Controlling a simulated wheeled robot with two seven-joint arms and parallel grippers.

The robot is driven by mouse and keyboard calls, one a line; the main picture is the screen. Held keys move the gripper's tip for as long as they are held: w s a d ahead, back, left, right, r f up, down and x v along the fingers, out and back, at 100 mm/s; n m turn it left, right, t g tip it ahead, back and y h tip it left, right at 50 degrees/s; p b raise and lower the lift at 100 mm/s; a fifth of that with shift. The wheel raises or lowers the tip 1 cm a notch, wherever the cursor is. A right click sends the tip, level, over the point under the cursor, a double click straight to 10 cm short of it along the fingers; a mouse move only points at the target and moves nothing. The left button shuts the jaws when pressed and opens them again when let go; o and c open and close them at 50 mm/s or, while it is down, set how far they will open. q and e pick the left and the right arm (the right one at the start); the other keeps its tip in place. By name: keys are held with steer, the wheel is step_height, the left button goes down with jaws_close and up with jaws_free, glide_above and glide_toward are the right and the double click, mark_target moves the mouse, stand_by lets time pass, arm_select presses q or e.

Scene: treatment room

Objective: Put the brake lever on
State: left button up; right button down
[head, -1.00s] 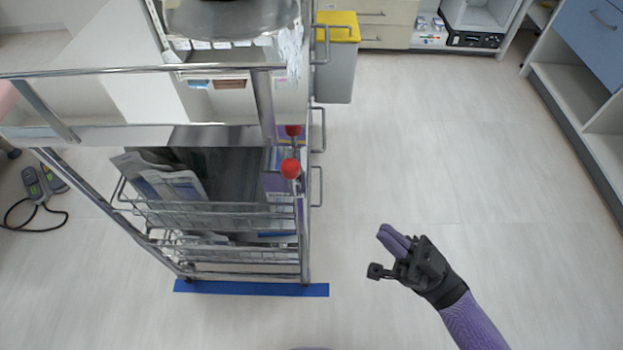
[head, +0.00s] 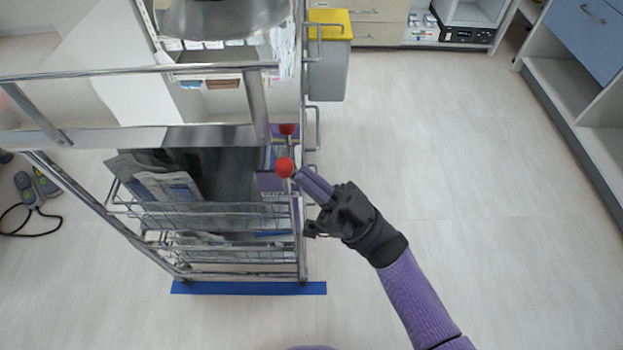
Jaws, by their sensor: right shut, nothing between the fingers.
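The brake lever's red ball knob (head: 285,167) shows at the right side of the metal trolley (head: 158,136). A second red knob (head: 288,129) shows just beyond it, partly hidden by the trolley's frame. My right gripper (head: 299,174) is shut and empty, with its purple fingertips right beside the nearer knob, on its right. I cannot tell whether they touch it. The lever's stem below the knob is mostly hidden. My left gripper is not in view.
A blue floor strip (head: 248,288) lies under the trolley's near edge. A grey bin with a yellow lid (head: 331,72) stands behind the trolley on the right. Open floor (head: 450,170) lies right of the trolley, up to the blue-fronted cabinet (head: 590,35). Grey pedals with a cable (head: 35,187) lie at left.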

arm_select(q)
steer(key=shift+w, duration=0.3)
